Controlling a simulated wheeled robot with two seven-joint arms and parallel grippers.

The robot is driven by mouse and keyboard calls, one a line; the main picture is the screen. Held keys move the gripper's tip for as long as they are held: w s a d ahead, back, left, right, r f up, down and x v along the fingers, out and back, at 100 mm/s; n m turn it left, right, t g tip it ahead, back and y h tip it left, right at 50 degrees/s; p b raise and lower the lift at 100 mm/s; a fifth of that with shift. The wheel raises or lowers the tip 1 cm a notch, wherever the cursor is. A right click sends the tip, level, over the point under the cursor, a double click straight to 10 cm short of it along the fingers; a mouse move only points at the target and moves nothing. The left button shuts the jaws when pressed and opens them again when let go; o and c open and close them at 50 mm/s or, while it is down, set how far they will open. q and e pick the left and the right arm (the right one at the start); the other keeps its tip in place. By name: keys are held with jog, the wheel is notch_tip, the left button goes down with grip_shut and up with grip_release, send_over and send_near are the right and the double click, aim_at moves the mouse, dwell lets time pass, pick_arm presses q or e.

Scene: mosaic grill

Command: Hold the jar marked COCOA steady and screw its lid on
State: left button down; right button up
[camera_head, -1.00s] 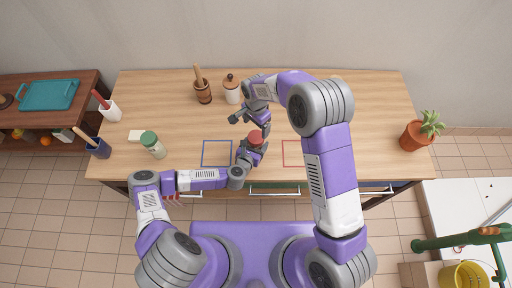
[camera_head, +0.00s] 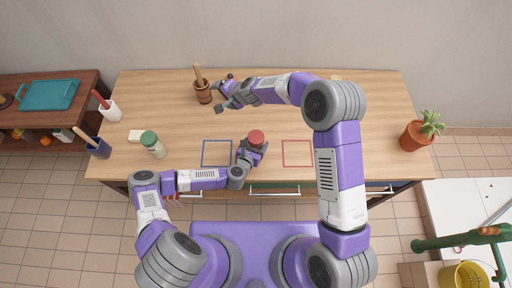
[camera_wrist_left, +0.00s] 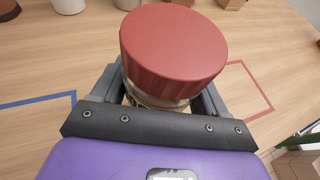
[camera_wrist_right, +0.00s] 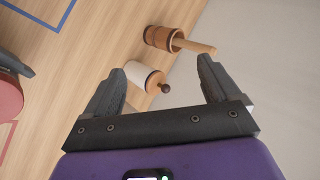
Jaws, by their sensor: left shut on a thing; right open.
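A jar with a ribbed red lid (camera_head: 256,137) stands near the middle of the table's front part. My left gripper (camera_head: 252,148) is shut on the jar's body below the lid. In the left wrist view the red lid (camera_wrist_left: 174,45) sits on top of the jar (camera_wrist_left: 158,102), with a thin strip of the jar showing under its rim. No marking is readable, so I cannot tell if it says COCOA, nor how tightly the lid sits. My right gripper (camera_head: 217,97) is open and empty, behind and left of the jar, near a white canister (camera_wrist_right: 140,75) with a knobbed wooden lid.
A wooden mortar with pestle (camera_head: 203,95) stands by my right gripper. A green-lidded jar (camera_head: 153,145) stands at left. Blue (camera_head: 204,154) and red (camera_head: 284,155) outlined squares flank the held jar. A potted plant (camera_head: 418,135) is at far right; the table's right half is mostly clear.

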jog(key=w+d+t+h, duration=0.2)
jog(key=w+d, duration=0.1)
jog(key=d, duration=0.1)
jog(key=n+g+h, duration=0.2)
jog(key=g+h, duration=0.3)
jog(key=g, duration=0.3)
send_over(256, 137)
notch_tip(256, 137, down, 5)
jog(key=shift+r, duration=0.1)
jog(key=shift+w, duration=0.1)
notch_tip(256, 137, down, 8)
